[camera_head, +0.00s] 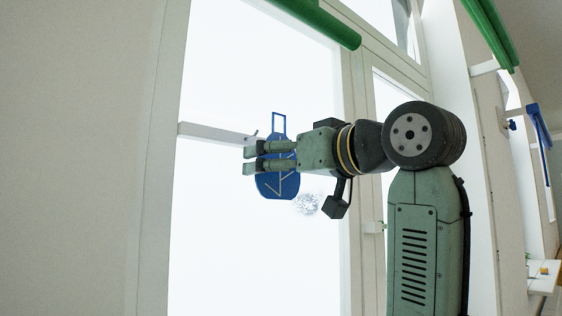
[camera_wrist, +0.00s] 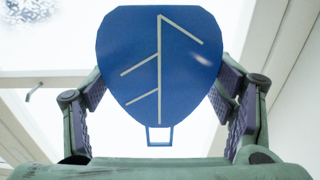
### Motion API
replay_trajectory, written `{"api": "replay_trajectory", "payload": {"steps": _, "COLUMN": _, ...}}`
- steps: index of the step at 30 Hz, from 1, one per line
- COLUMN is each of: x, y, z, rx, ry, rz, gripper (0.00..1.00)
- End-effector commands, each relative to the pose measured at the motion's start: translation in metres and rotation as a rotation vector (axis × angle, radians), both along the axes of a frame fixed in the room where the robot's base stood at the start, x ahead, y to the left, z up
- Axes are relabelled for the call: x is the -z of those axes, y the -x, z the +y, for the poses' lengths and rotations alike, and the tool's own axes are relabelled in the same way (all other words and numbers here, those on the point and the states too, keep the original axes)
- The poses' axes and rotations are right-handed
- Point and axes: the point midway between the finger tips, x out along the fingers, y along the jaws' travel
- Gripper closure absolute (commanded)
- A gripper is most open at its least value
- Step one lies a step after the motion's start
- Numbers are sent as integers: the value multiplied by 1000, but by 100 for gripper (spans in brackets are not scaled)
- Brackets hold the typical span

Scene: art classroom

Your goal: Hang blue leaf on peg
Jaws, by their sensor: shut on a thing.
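The blue leaf (camera_head: 277,187) is a flat rounded plate with pale vein lines and a thin rectangular loop (camera_head: 279,123) on top. My gripper (camera_head: 249,159) is shut on the leaf's sides and holds it upright in front of the window. The wrist view shows the leaf (camera_wrist: 135,55) between both finger pads, its loop (camera_wrist: 159,136) empty. A small hooked peg (camera_head: 251,135) sticks out from the pale crossbar, just left of the loop in the head view. The peg (camera_wrist: 35,90) shows left of the leaf in the wrist view, apart from the loop.
The pale crossbar (camera_head: 212,132) spans the bright window. A green roller (camera_head: 318,22) hangs above my gripper. A window post (camera_head: 362,150) stands behind my wrist. Another blue thing (camera_head: 540,135) hangs on the wall at far right. A bare wall (camera_head: 70,150) fills the left.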

Motion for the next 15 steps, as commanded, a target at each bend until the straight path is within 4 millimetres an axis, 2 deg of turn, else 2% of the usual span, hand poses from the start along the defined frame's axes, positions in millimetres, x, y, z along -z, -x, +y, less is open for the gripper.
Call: {"api": "replay_trajectory", "payload": {"steps": 15, "x": 3, "y": -25, "z": 19, "rx": 0, "ry": 0, "rz": 0, "gripper": 51}}
